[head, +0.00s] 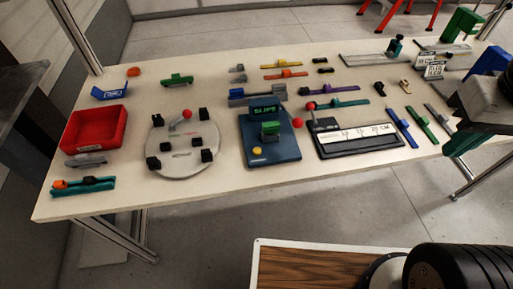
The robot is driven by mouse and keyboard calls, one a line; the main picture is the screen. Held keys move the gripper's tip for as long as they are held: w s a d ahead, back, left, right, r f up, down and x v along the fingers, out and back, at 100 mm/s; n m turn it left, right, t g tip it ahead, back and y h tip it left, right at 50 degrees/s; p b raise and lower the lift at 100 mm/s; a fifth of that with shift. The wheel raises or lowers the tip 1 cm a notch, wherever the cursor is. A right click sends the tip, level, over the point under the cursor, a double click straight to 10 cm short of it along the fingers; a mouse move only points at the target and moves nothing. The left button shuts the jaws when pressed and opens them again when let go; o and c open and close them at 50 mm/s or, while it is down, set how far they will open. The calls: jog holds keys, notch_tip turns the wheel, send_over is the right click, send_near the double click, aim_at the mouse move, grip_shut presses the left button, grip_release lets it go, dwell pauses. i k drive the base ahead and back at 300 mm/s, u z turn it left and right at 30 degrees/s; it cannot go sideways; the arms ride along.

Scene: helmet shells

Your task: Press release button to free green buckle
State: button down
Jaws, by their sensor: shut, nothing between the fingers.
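A blue device (257,155) stands mid-table with a small display (264,111). A green block (270,129) sits on its upper face, and a round yellow button (257,150) is near its front left. Other green pieces lie apart: a small green piece (177,79) at the back left, a teal strip with orange and dark parts (98,186) at the front left, and a green strip (420,126) at the right. I cannot tell which is the buckle. My gripper's fingertips are not seen; dark parts cut by the right edge hide that end of the table.
A red tray (95,127) is at the left, beside a round grey plate (185,150) with black blocks and a red knob. A dark measuring board (360,142) stands right of the device. Coloured strips lie behind it. Bare table lies along the front edge.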

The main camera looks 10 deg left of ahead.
aim_at(258, 150)
jog(key=z, duration=1.75)
jog(key=k, duration=1.25)
jog(key=u, duration=1.7)
